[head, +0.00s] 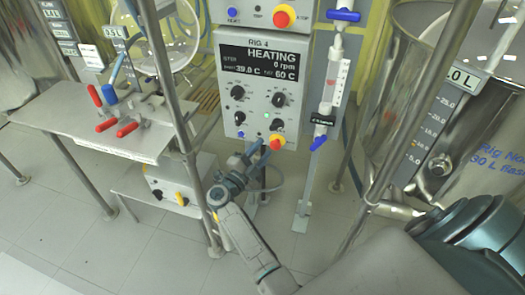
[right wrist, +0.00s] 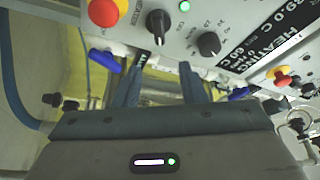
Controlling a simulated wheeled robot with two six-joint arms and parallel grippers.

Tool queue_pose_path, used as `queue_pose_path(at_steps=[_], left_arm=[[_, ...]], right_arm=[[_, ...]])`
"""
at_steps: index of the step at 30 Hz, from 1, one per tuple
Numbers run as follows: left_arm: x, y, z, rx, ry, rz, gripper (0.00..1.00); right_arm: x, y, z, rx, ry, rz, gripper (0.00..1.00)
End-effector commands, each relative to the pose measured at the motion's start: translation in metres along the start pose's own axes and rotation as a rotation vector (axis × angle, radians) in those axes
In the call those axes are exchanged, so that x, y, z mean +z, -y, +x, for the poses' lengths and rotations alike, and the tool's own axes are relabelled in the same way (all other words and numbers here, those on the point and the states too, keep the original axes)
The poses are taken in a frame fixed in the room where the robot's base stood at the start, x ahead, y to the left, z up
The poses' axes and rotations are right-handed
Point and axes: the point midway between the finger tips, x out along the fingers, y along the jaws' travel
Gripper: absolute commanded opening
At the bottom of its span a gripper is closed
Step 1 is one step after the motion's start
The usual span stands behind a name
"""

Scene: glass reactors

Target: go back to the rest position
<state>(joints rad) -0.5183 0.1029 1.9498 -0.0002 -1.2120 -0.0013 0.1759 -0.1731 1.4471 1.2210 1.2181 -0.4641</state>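My right gripper (head: 260,152) is in front of the lower part of the Rig 4 control panel (head: 262,75), just left of its lower red and yellow knob (head: 277,142). In the right wrist view the two fingers of this gripper (right wrist: 160,70) stand apart with nothing between them. The panel (right wrist: 225,25) fills the top of that view, with black knobs and a lit green lamp close to the fingers. I cannot tell whether a fingertip touches the panel. My left gripper is not in view.
A metal shelf (head: 85,130) with red and blue valve handles stands left. A valved tube (head: 330,85) stands right of the panel. A steel vessel (head: 455,110) and posts stand right. Floor (head: 80,230) is clear lower left.

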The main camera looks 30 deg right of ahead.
Motion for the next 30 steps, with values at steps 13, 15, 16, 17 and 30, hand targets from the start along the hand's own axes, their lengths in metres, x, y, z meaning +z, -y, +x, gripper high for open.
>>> queue_pose_path(at_steps=[13,15,16,17,30], left_arm=[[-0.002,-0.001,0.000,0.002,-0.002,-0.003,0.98],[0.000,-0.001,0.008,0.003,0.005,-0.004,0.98],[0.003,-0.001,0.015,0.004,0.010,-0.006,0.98],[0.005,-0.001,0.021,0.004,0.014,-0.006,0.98],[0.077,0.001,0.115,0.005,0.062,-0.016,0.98]], right_arm=[[0.001,-0.001,0.000,-0.016,0.012,-0.012,0.37],[0.007,-0.004,-0.002,-0.066,0.050,-0.044,0.37],[0.011,-0.007,-0.004,-0.098,0.077,-0.066,0.37],[0.016,-0.011,-0.007,-0.136,0.113,-0.093,0.37],[0.071,-0.240,-0.155,-0.553,1.094,-0.796,0.37]])
